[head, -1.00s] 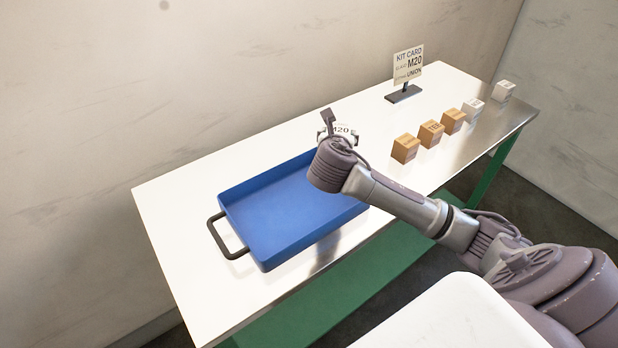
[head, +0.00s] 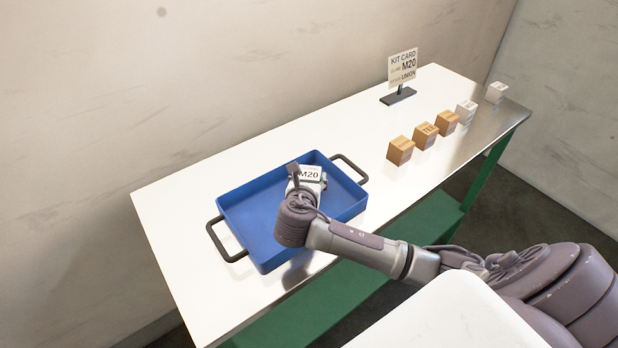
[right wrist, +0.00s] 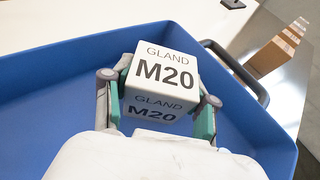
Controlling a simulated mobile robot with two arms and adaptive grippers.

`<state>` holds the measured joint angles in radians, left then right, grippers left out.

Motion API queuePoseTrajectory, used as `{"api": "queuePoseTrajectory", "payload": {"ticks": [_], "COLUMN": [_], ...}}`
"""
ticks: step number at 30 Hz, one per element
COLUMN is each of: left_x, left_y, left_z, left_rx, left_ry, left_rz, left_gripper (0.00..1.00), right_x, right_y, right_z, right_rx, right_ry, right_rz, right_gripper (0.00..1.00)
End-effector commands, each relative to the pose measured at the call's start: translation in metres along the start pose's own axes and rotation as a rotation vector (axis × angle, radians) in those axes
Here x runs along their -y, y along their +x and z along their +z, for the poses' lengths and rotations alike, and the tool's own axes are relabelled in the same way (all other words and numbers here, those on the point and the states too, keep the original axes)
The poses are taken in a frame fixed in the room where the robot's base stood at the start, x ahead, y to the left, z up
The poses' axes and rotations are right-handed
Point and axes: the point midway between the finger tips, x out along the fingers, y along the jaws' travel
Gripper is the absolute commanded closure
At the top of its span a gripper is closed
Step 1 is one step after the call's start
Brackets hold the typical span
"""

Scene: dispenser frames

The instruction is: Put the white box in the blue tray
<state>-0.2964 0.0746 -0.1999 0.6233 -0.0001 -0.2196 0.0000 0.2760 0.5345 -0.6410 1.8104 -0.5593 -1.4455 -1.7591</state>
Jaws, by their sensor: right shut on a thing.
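The white box (head: 309,173), marked "GLAND M20", is held in my right gripper (head: 306,180). In the right wrist view the white box (right wrist: 163,72) sits between the two fingers of the right gripper (right wrist: 158,100), one on each side. The blue tray (head: 245,221) lies on the table, with the box and gripper over its inside. The blue tray also fills much of the right wrist view (right wrist: 50,80). I cannot tell whether the box touches the tray floor. My left gripper is not in view.
A kit card (head: 402,68) reading "M20" and "UNION" stands on the table (head: 180,205) at the back. Brown boxes (head: 400,150) and two other white boxes (head: 466,112) stand in a row at right. The tray has dark handles (head: 226,242) at both ends.

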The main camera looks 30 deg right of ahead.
Motion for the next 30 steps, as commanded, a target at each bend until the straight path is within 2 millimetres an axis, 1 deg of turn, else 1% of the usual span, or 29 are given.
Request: {"api": "queuePoseTrajectory", "payload": {"ticks": [5, 6, 8, 9, 10, 18, 21, 23, 26, 30], "left_x": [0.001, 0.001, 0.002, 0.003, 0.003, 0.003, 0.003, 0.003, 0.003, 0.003], "left_y": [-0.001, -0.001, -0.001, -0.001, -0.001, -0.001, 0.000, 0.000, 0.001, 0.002], "left_z": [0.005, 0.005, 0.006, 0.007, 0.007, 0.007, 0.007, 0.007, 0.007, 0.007], "left_rx": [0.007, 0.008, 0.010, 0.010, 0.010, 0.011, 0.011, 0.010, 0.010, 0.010], "left_ry": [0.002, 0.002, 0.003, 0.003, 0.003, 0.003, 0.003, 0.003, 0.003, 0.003], "left_rz": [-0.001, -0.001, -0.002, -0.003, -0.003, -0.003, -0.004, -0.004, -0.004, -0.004], "left_gripper": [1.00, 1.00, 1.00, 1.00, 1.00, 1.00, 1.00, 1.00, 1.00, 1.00], "right_x": [0.000, 0.000, 0.000, 0.000, 0.000, 0.000, 0.000, -0.001, -0.001, -0.001], "right_y": [0.001, 0.001, 0.001, 0.001, 0.001, 0.001, 0.000, -0.006, -0.022, -0.053], "right_z": [-0.002, -0.003, -0.003, -0.002, -0.002, -0.002, 0.001, 0.000, 0.000, -0.001], "right_rx": [0.000, 0.000, 0.000, 0.000, 0.000, 0.000, 0.000, -0.001, -0.001, -0.002], "right_ry": [0.000, 0.000, 0.000, 0.000, 0.000, 0.000, 0.001, 0.000, 0.000, 0.001], "right_rz": [0.000, 0.000, 0.000, 0.000, 0.000, 0.000, 0.000, 0.002, 0.004, 0.005], "right_gripper": [0.80, 0.37, 0.27, 0.21, 0.17, 0.17, 0.17, 0.17, 0.17, 0.17]}}
